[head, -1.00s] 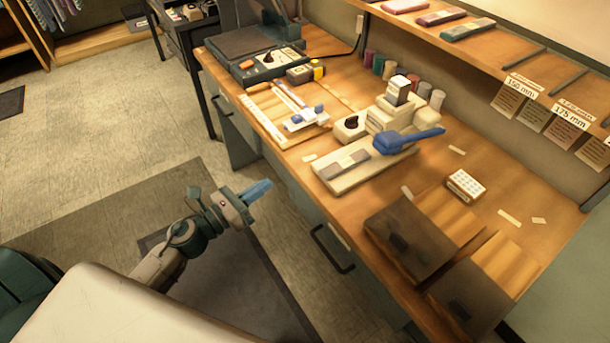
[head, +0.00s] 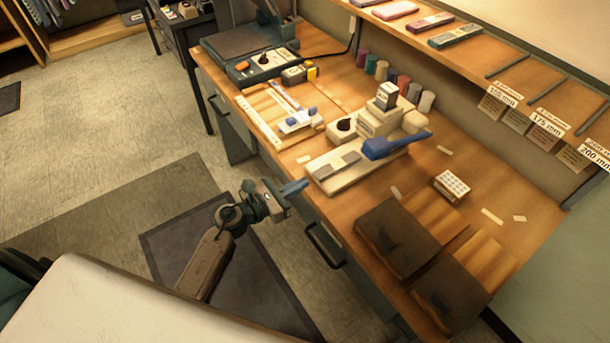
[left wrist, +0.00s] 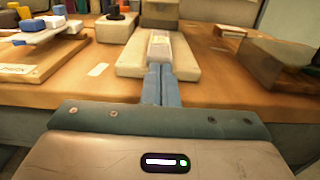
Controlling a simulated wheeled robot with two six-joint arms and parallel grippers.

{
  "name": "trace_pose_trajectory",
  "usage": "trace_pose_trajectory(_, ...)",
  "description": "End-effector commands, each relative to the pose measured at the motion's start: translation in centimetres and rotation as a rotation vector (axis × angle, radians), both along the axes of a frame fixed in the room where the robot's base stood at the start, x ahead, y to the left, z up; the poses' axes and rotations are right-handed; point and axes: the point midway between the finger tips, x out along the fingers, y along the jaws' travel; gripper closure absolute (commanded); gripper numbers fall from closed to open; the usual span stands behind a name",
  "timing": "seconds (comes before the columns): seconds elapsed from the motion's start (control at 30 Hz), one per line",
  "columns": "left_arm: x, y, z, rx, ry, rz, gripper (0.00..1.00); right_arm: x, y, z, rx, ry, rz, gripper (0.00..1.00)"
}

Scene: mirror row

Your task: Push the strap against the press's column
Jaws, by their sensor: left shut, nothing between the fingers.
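The press has a cream base (head: 372,172), a cream column (head: 376,124) and a blue lever (head: 390,147). A short grey strip, which looks like the strap (head: 349,157), lies on the front part of the base. In the left wrist view, the pale strap (left wrist: 160,48) lies lengthwise on the base, apart from the column (left wrist: 160,14). My left gripper (head: 303,184) is shut and empty, with its blue fingers pointing at the press from the table's front edge. In the left wrist view, the shut fingers (left wrist: 159,85) line up with the strap; contact is unclear.
A white slide fixture (head: 300,121) on a wooden board is left of the press. Two dark-topped wooden blocks (head: 395,238) stand to the right. Spools (head: 392,74) line the back. A small white box (head: 451,186) sits to the right of the press.

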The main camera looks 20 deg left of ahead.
Motion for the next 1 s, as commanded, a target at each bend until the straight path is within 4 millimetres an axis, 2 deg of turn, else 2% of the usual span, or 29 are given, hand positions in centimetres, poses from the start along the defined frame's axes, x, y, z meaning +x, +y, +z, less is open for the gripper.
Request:
trace_pose_trajectory(0.2,1.6,-1.2,0.1,-0.001,0.0,0.001,1.0,-0.7,0.0,0.7,0.0,0.012,-0.001,0.64)
trace_pose_trajectory(0.63,1.9,-1.5,-0.1,-0.001,0.0,0.001,1.0,-0.4,0.0,0.7,0.0,0.005,0.0,0.64)
trace_pose_trajectory(0.87,4.2,-3.2,-0.1,-0.003,-0.002,0.001,1.0,-0.2,0.0,0.2,0.0,0.004,0.0,0.64)
trace_pose_trajectory(1.0,4.4,-3.4,-0.1,0.001,0.001,0.001,1.0,-0.1,0.0,0.3,0.0,0.003,0.0,0.64)
